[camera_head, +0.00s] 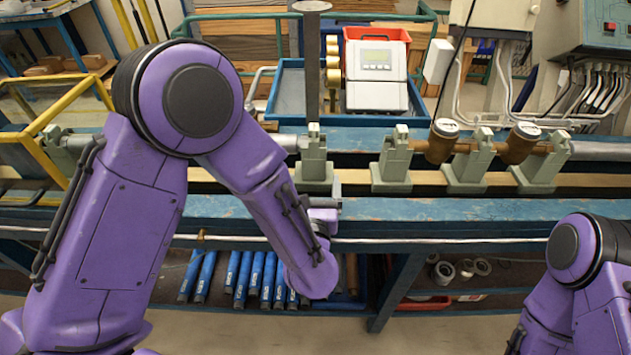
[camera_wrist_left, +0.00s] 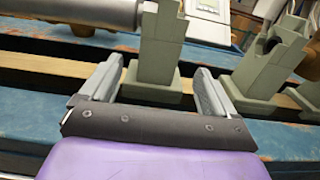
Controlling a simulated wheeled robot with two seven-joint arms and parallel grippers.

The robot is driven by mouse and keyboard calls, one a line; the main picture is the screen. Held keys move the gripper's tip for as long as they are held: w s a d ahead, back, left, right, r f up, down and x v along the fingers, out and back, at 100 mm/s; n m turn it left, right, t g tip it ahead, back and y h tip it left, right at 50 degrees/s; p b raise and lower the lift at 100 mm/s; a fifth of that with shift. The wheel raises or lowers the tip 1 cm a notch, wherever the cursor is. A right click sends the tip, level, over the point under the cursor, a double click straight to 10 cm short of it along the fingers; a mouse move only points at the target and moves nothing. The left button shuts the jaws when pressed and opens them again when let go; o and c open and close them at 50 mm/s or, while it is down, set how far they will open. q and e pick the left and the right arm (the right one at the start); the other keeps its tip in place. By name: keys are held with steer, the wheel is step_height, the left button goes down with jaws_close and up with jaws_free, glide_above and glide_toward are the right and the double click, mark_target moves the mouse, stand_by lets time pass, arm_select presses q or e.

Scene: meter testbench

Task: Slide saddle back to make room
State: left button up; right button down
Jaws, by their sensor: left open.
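A grey-green saddle (camera_head: 314,165) stands upright on the bench rail, leftmost of several in the head view. In the left wrist view the same saddle (camera_wrist_left: 157,50) rises between the fingers of my left gripper (camera_wrist_left: 158,72). The fingers are open, one on each side of its base, with gaps visible. A second saddle (camera_head: 392,162) stands to the right and also shows in the wrist view (camera_wrist_left: 268,60). My right gripper is out of view.
Two more saddles (camera_head: 468,165) (camera_head: 538,165) carry brass meters (camera_head: 442,140) at the right. A grey cylinder (camera_wrist_left: 95,12) lies left of the near saddle. A blue tray (camera_head: 287,95) with a boxed device sits behind. The blue bench front (camera_head: 450,210) is clear.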

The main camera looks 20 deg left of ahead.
mark_target(314, 155)
arm_select(q)
steer(key=p+x, duration=0.3)
steer(key=x, duration=0.7)
steer(key=shift+w+a+f, duration=0.1)
steer(key=shift+w+a, duration=0.05)
steer(key=shift+w, duration=0.25)
steer(key=c, duration=1.6)
steer(key=shift+s+a, duration=0.1)
steer(key=shift+a, duration=0.35)
steer(key=shift+c, duration=0.2)
steer(key=shift+s+a, duration=0.15)
steer(key=shift+a, duration=0.2)
steer(key=o, duration=1.7)
steer(key=shift+d, duration=0.1)
